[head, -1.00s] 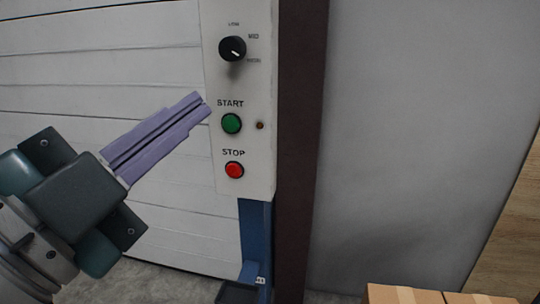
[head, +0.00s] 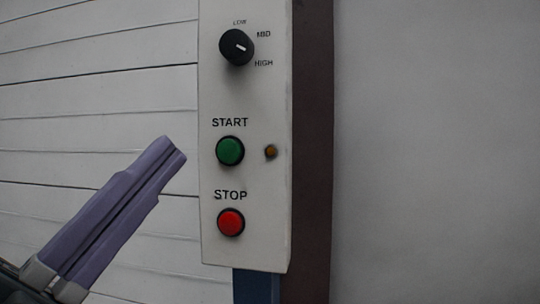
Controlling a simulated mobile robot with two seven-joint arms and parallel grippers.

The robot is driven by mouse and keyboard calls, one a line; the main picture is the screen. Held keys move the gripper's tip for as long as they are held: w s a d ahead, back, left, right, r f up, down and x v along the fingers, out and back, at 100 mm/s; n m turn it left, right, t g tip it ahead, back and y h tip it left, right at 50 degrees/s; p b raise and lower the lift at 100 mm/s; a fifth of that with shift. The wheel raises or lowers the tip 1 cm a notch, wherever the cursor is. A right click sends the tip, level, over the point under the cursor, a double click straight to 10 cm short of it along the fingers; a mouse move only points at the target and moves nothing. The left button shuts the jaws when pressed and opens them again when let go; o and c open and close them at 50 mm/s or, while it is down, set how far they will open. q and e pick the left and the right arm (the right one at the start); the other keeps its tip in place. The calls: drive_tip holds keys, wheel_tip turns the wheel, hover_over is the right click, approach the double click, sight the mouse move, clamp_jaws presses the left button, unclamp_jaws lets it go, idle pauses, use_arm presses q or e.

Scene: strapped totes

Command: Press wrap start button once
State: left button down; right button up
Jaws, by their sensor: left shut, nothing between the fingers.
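The green START button (head: 230,151) sits on a white control panel (head: 250,115) in the middle of the head view. The red STOP button (head: 231,222) is below it on the same panel. My left gripper (head: 174,148) has long purple fingers shut together with nothing between them. The fingers slant up and right, with their tips left of the START button and apart from it in the picture. How far the tips are from the panel in depth I cannot tell. My right gripper is not in view.
A black knob (head: 236,47) marked LOW, MID and HIGH is at the panel's top. A small amber light (head: 270,152) is right of START. A dark post (head: 312,150) and a bare grey wall (head: 440,150) are to the right. White slats (head: 100,110) are behind the gripper.

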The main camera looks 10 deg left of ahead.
sight(228, 151)
use_arm(q)
drive_tip(key=shift+w, duration=0.1)
drive_tip(key=shift+w+d+b, duration=0.15)
drive_tip(key=shift+w+b, duration=1.5)
drive_tip(key=shift+w, duration=2.7)
drive_tip(key=shift+w, duration=0.1)
drive_tip(key=shift+w, duration=0.3)
drive_tip(key=shift+w+b, duration=0.3)
drive_tip(key=shift+w, duration=0.1)
drive_tip(key=shift+s, duration=0.2)
drive_tip(key=shift+s+p, duration=0.45)
drive_tip(key=shift+s, duration=0.15)
